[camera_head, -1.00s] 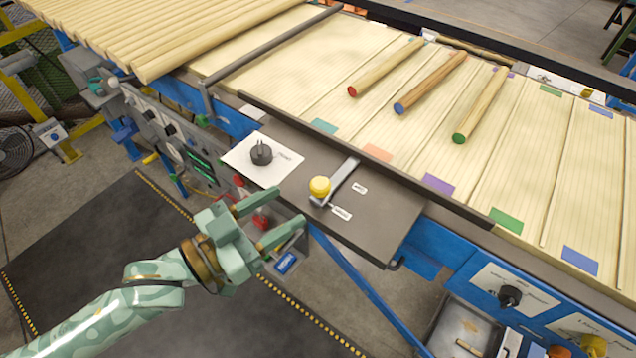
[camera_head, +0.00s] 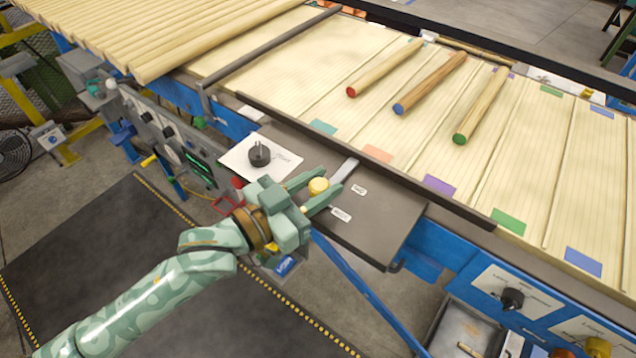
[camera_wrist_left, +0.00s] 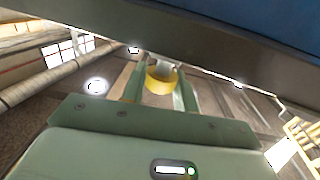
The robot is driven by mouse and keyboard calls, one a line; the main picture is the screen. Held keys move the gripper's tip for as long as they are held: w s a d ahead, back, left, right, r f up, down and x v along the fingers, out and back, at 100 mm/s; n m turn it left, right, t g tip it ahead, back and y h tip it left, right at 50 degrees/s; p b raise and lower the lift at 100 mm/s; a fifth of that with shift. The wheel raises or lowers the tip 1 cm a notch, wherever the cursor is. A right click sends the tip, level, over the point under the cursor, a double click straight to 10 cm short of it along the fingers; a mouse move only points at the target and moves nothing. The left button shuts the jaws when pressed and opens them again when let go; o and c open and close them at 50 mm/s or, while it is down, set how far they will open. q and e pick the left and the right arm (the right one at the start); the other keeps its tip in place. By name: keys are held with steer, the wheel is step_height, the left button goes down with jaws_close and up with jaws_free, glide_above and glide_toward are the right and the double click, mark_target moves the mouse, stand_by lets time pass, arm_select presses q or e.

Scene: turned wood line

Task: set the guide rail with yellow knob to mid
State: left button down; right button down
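The yellow knob (camera_head: 318,185) sits near the front end of a pale metal bar (camera_head: 344,170) on the dark plate (camera_head: 380,222). Two small white labels lie on the plate right of the bar: an upper one (camera_head: 359,190) and a lower one (camera_head: 341,214); their print is too small to read surely. My left gripper (camera_head: 322,187) reaches in with a finger on each side of the knob. The wrist view shows the knob (camera_wrist_left: 160,80) between the fingers, with little gap; firm contact is not clear. My right gripper is out of view.
A black knob (camera_head: 259,154) on a white panel stands close left of my left gripper. A dark rail (camera_head: 440,192) runs behind the plate. Three wooden rods with red, blue and green ends lie on the slatted bed beyond. A blue frame lies below.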

mark_target(338, 176)
arm_select(q)
steer(key=w+d+p, duration=0.1)
steer(key=w, duration=0.1)
steer(key=w+d+p, duration=0.1)
steer(key=w+d, duration=0.1)
steer(key=shift+w+d+r, duration=0.1)
steer(key=shift+w+d, duration=0.05)
steer(key=shift+w, duration=0.15)
steer(key=shift+w+d, duration=0.15)
steer(key=shift+w, duration=0.05)
steer(key=shift+s, duration=0.1)
steer(key=c, duration=1.1)
jaws_free()
steer(key=shift+o, duration=0.2)
